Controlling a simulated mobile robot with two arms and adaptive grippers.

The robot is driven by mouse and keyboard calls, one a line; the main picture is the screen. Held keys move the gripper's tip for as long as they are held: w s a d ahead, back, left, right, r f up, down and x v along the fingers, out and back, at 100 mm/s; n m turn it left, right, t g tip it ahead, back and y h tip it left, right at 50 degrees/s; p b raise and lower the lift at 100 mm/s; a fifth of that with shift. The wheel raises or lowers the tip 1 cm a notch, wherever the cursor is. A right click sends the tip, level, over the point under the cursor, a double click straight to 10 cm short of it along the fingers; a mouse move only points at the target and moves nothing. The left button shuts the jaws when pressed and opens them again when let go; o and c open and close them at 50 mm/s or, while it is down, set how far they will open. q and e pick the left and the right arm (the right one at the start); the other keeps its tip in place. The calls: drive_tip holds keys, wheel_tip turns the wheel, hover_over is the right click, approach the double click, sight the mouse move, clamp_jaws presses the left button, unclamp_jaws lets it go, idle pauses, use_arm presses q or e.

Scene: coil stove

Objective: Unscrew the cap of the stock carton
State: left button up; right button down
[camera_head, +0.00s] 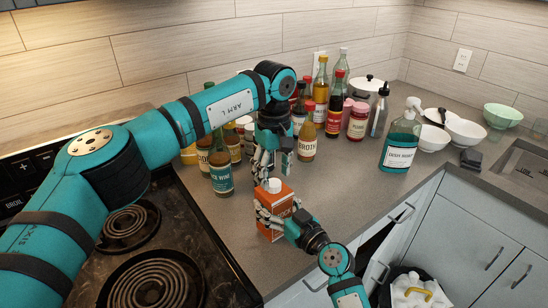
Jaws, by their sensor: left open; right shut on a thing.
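The orange stock carton (281,200) stands upright near the counter's front edge, right of the stove. Its pale cap (273,184) shows on top. My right gripper (279,215) is shut around the carton's body, coming from the front right. My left gripper (271,171) is open and points down just above the cap. Whether its fingers touch the cap I cannot tell. The fingers of my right gripper hide part of the carton's front and sides.
Several bottles and jars crowd behind my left gripper, including a broth bottle (307,141) and a wine bottle (220,172). A teal soap dispenser (400,146) and bowls (465,131) stand to the right. The coil stove (190,217) lies left. Counter (345,187) right of the carton is clear.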

sight(275, 184)
use_arm(q)
drive_tip(key=shift+f, duration=1.45)
drive_tip(key=shift+c, duration=0.3)
